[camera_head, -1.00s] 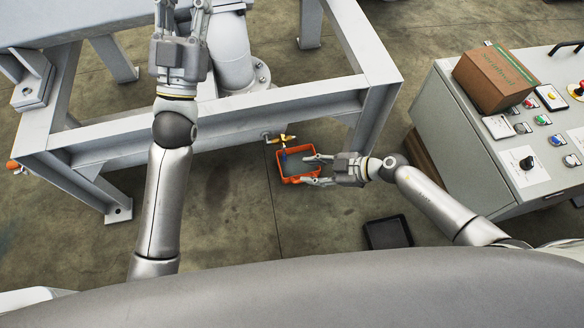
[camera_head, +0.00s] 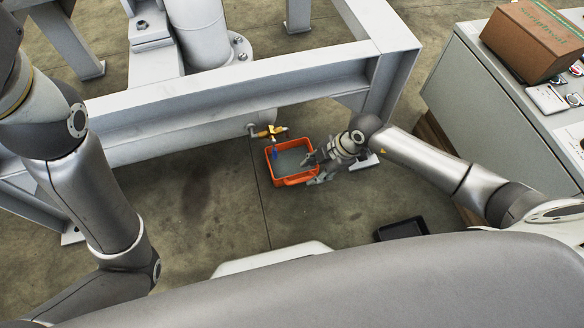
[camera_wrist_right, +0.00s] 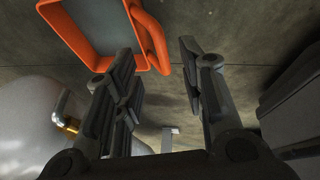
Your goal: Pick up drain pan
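The drain pan is an orange rectangular tray (camera_head: 293,181) with a grey inside, on the floor under the frame's brass valve. My right gripper (camera_head: 312,170) is at the pan's right side in the head view. In the right wrist view the pan's orange rim and handle (camera_wrist_right: 150,38) show at the top, just beyond the fingers. The fingers of my right gripper (camera_wrist_right: 160,75) are spread apart, with the handle near the gap and nothing clamped between them. My left arm shows at the left of the head view; its gripper is out of view.
A brass valve (camera_head: 268,132) with a blue part hangs over the pan's far edge. A grey steel frame (camera_head: 220,112) stands behind it. A black tray (camera_head: 402,229) lies on the floor at right. A control cabinet (camera_head: 500,95) carries a cardboard box (camera_head: 532,40).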

